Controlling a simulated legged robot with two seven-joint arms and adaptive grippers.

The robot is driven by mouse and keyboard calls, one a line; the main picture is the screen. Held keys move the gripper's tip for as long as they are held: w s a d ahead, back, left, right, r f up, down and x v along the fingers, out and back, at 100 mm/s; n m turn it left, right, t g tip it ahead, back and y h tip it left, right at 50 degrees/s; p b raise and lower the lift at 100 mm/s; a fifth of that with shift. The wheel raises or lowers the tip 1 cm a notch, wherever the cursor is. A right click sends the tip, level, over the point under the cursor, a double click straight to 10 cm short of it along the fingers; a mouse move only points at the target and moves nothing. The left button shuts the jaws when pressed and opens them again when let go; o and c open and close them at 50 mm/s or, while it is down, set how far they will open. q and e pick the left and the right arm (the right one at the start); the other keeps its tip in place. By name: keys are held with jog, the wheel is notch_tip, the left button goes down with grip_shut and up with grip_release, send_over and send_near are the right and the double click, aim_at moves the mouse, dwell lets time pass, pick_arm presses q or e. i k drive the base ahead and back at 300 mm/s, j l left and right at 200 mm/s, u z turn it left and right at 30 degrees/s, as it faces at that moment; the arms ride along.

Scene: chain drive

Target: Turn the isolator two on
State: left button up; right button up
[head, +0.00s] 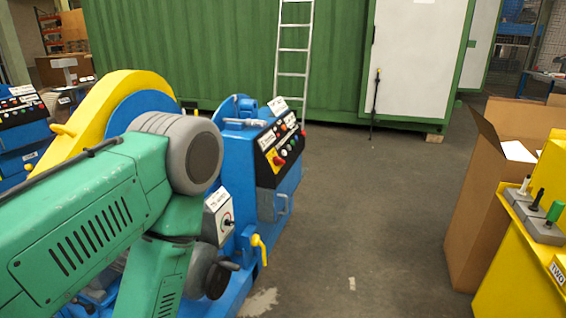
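A blue machine (243,165) stands left of centre. A pale box with a small dark rotary knob, which looks like an isolator (217,212), is mounted low on its near side. Its label is too small to read surely, and I cannot tell the knob's setting. My green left arm comes in from the left, bends at a grey joint and runs down past the isolator's left side, hiding part of the machine. I make out no gripper fingers of the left arm. My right arm and gripper do not show.
A black control panel (282,150) with several buttons sits above the isolator. A yellow handle (260,248) sticks out below. A yellow stand marked TWO (530,265) with levers and a cardboard box (480,215) are at right. The middle floor (370,220) is clear.

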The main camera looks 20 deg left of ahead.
aim_at(277, 160)
jog(key=i+u, duration=0.1)
jog(key=u, duration=0.4)
jog(key=i+l+u, duration=0.4)
jog(key=l, duration=0.25)
jog(key=i+l+u, duration=0.15)
jog(key=i+l, duration=0.2)
jog(key=i+l+u, duration=0.2)
jog(key=l, duration=0.3)
